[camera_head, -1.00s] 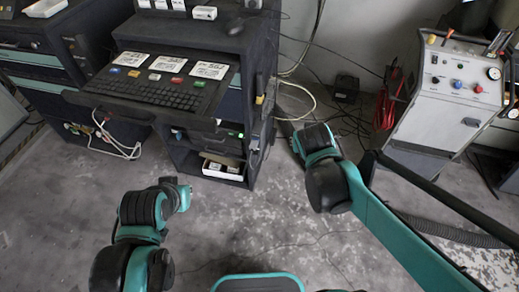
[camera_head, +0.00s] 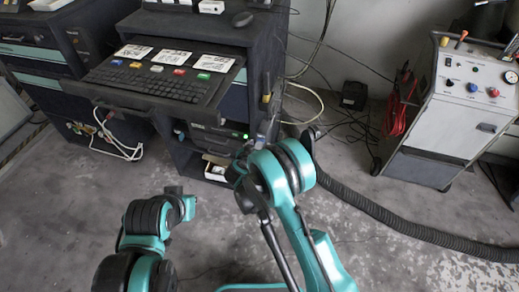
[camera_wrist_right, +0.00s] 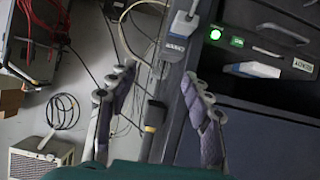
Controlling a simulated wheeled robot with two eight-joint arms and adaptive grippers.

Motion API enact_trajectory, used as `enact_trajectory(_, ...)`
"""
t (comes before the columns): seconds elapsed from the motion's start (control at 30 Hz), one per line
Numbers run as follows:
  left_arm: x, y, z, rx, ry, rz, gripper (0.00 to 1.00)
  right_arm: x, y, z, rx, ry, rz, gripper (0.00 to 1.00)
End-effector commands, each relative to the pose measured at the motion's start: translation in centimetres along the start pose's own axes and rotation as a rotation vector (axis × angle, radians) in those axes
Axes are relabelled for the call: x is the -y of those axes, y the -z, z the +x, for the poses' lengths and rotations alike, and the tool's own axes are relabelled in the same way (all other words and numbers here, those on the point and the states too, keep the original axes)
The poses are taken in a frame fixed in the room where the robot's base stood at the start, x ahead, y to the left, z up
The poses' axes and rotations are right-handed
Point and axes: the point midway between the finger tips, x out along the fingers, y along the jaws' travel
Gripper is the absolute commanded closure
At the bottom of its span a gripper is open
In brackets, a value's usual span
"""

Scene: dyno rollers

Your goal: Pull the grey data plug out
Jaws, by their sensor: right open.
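In the right wrist view, a grey plug (camera_wrist_right: 183,24) with a white label and a cable stands at the edge of the dark cabinet, beyond my fingertips. My right gripper (camera_wrist_right: 155,82) is open and empty, its two purple-padded fingers apart below the plug, not touching it. In the head view my right wrist is in front of the cabinet's lower right side and largely hides the gripper. My left arm's end (camera_head: 180,205) is low over the floor at the left; its jaw state is unclear.
The dark cabinet (camera_head: 224,98) carries a pulled-out keyboard tray (camera_head: 150,85). In the wrist view a green light (camera_wrist_right: 215,34) and a pale connector (camera_wrist_right: 252,70) sit on its front. Loose cables hang behind. A grey machine (camera_head: 450,115) and black hose (camera_head: 400,228) stand right.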

Motion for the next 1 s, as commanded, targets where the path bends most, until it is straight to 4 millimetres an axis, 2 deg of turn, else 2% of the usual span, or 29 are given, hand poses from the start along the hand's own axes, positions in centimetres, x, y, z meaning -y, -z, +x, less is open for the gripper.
enact_trajectory(0.03, 0.0, -0.3, 0.4, 0.000, 0.000, 0.000, 1.00, 0.8, -1.7, 0.7, -0.017, 0.005, 0.006, 0.50)
enact_trajectory(0.1, 0.0, -0.4, 0.6, 0.000, 0.000, 0.000, 1.00, 1.6, -3.2, 1.1, -0.039, 0.010, 0.016, 0.50)
enact_trajectory(0.3, 0.0, -0.6, 0.9, 0.000, 0.000, 0.000, 1.00, 2.6, -5.6, 1.8, -0.074, 0.018, 0.034, 0.50)
enact_trajectory(0.77, 0.0, -0.6, 0.9, 0.000, 0.000, 0.000, 1.00, 2.7, -5.8, 2.0, -0.078, 0.018, 0.037, 0.50)
enact_trajectory(1.0, 0.0, -0.6, 0.9, 0.000, 0.000, 0.000, 1.00, 2.7, -5.6, 4.3, -0.077, 0.017, 0.037, 0.50)
